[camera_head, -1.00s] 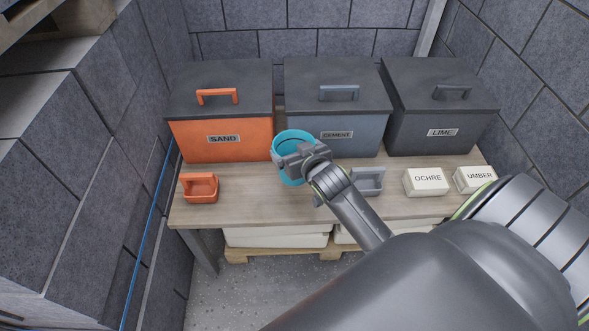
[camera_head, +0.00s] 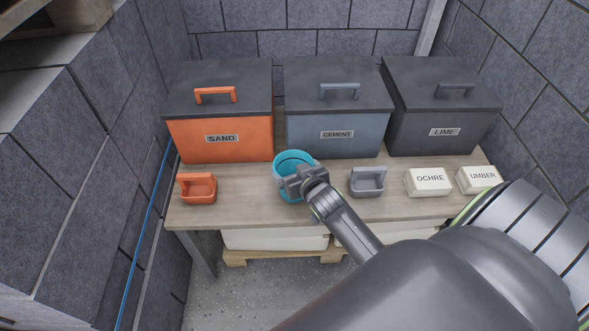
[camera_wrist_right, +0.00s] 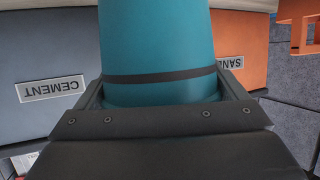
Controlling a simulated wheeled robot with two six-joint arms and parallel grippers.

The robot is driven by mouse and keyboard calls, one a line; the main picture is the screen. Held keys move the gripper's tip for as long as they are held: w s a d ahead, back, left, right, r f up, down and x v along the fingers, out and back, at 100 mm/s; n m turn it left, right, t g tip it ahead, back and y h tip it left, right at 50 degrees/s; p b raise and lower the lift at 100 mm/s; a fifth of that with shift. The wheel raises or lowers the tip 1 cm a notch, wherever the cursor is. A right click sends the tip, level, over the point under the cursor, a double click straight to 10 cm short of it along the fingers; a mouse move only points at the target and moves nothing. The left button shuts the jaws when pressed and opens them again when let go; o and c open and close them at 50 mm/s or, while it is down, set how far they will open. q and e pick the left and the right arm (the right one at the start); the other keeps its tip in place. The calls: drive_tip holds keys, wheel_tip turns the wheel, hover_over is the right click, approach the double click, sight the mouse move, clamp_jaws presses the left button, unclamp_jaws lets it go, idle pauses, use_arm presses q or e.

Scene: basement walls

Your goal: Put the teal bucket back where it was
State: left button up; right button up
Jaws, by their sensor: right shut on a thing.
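The teal bucket (camera_head: 281,186) is at the middle of the wooden table (camera_head: 235,209), in front of the gap between the orange SAND bin and the blue-grey CEMENT bin. My right gripper (camera_head: 292,184) is shut on the bucket's near side. In the right wrist view the bucket (camera_wrist_right: 158,45) fills the space between the two fingers (camera_wrist_right: 160,100), with a dark band around it. It looks upright. I cannot tell whether its base touches the table, as the gripper and arm hide part of it. My left gripper is out of view.
Behind stand the SAND bin (camera_head: 237,147), CEMENT bin (camera_head: 347,144) and LIME bin (camera_head: 450,140). An orange scoop (camera_head: 198,194) lies left, a grey scoop (camera_head: 368,188) right of the bucket. OCHRE (camera_head: 428,188) and UMBER (camera_head: 479,181) blocks sit farther right. Bare tabletop lies between the orange scoop and bucket.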

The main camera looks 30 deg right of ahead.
drive_tip(key=shift+f, duration=0.2)
drive_tip(key=o, duration=0.9)
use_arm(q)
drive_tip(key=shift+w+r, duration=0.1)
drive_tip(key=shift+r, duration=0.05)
use_arm(e)
drive_tip(key=shift+r, duration=0.1)
drive_tip(key=shift+r, duration=0.2)
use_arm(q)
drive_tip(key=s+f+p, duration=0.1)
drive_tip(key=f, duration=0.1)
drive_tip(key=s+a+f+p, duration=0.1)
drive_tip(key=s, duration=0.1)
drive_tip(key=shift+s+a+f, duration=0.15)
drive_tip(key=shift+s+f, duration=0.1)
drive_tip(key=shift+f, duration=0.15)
use_arm(e)
drive_tip(key=v, duration=1.2)
